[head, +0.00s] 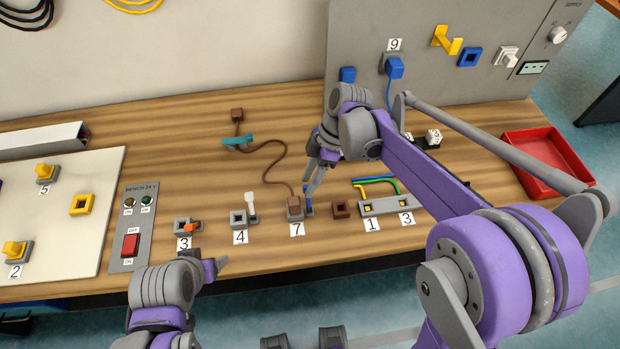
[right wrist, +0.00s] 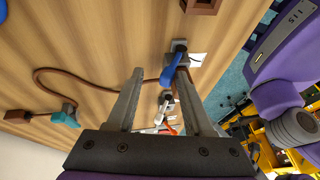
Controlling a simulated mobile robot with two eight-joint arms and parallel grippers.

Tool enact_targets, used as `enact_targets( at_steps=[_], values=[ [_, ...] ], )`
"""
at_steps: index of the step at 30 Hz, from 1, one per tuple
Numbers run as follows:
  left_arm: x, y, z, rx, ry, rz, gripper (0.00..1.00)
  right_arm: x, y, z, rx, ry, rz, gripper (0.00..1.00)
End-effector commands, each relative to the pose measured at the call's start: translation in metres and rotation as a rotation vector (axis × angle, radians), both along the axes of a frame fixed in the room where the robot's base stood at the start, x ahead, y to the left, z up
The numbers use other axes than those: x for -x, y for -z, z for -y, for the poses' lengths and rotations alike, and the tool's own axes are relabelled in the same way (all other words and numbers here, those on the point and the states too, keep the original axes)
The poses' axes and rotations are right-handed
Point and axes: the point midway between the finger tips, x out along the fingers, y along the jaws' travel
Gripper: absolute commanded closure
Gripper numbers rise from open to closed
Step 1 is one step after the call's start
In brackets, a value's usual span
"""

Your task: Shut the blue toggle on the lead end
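The blue toggle (head: 308,198) stands up beside the brown lead end (head: 294,202) in the grey socket numbered 7. In the right wrist view the blue toggle (right wrist: 172,68) lies at the fingertips, close to the right-hand finger; I cannot tell whether they touch. My right gripper (head: 312,174) is just above the toggle, with its fingers apart and nothing clearly held; it also shows in the right wrist view (right wrist: 160,72). The lead's other end carries a teal toggle (head: 237,141). My left gripper (head: 218,264) is low near the table's front edge, its opening unclear.
Sockets numbered 4 (head: 239,219) with a white toggle and 3 (head: 183,226) with an orange toggle stand to the left. A brown block (head: 340,208) and a grey block (head: 383,207) stand close on the right. A grey panel (head: 350,30) rises behind.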

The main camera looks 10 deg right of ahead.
Motion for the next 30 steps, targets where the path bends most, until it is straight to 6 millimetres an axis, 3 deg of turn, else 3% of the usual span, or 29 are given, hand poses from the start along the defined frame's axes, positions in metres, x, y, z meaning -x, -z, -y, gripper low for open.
enact_targets(
  at_steps=[11,24,30],
  values=[
    [0.0,-0.001,0.0,0.0,0.0,0.0,0.28,-0.001,-0.007,0.003,-0.001,0.0,0.0,0.5],
    [-0.002,-0.007,0.0,0.0,0.0,0.004,0.28,-0.016,-0.081,0.034,0.0,0.001,0.0,0.5],
    [-0.002,-0.008,0.0,0.0,0.0,0.005,0.28,-0.019,-0.097,0.041,0.0,0.001,0.0,0.5]
  ],
)
